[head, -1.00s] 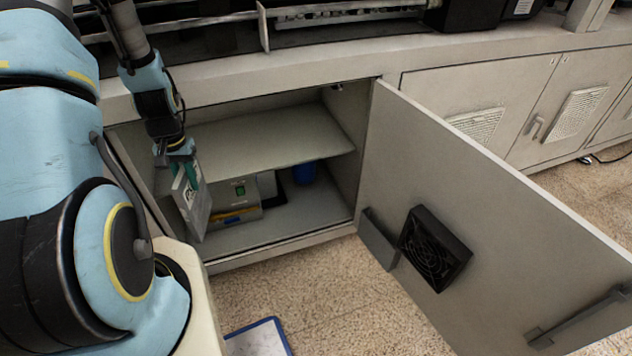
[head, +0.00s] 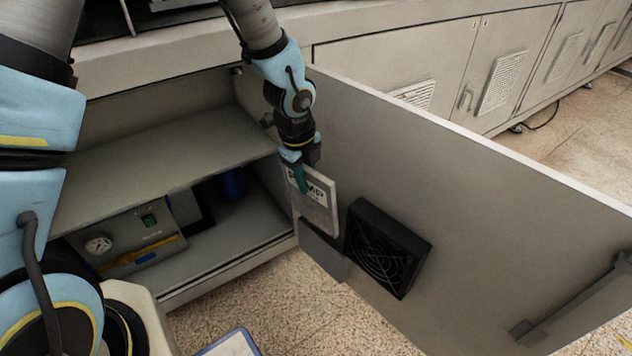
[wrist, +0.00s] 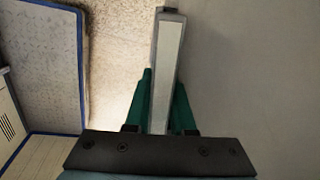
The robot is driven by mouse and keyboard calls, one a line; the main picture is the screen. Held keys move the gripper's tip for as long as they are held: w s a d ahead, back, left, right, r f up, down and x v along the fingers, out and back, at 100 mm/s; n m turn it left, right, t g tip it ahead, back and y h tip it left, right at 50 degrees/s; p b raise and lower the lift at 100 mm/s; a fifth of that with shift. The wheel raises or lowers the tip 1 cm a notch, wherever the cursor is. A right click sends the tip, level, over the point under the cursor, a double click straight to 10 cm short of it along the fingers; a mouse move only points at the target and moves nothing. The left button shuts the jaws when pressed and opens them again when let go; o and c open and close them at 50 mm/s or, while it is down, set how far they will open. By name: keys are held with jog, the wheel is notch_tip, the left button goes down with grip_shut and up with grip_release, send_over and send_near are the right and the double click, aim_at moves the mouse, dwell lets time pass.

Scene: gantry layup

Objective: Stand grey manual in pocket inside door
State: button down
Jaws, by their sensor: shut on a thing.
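The grey manual (head: 319,203), with a white label and dark lettering, is held upright at the inner face of the open cabinet door (head: 470,230). My gripper (head: 301,178) is shut on its upper edge with green fingers. In the wrist view the manual (wrist: 168,60) shows edge-on between the fingers (wrist: 162,110). The grey pocket (head: 323,257) is on the door just below the manual. The manual's lower end is near the pocket's top; I cannot tell whether it is inside.
A black fan (head: 387,248) is on the door right of the pocket. A handle bar (head: 575,300) is farther right. The open cabinet holds a shelf (head: 160,160), a grey gauge box (head: 125,240) and a blue container (head: 232,183). A blue-edged board (head: 232,345) lies on the floor.

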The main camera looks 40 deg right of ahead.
aim_at(319, 219)
jog(key=shift+s+d+m, duration=0.35)
jog(key=shift+d+m, duration=0.15)
jog(key=shift+w+p, duration=0.1)
jog(key=shift+p, duration=0.2)
jog(key=shift+w+d+f+b, duration=0.1)
jog(key=shift+d+f+b, duration=0.3)
jog(key=shift+f+b, duration=1.85)
jog(key=shift+d+f+b, duration=0.4)
jog(key=shift+f+b, duration=0.9)
jog(key=shift+f, duration=1.75)
jog(key=shift+w+d+f+b, duration=0.1)
jog(key=shift+d+f+b, duration=0.3)
jog(key=shift+f+b, duration=1.85)
jog(key=shift+f+p, duration=0.4)
jog(key=shift+p, duration=0.05)
jog(key=c, duration=0.7)
grip_release()
jog(key=r+p, duration=0.1)
jog(key=r, duration=0.2)
jog(key=a+r+p, duration=0.1)
jog(key=r, duration=0.3)
jog(key=r+p, duration=0.1)
jog(key=r, duration=0.2)
jog(key=shift+s+a+r, duration=0.2)
jog(key=shift+a+r, duration=0.15)
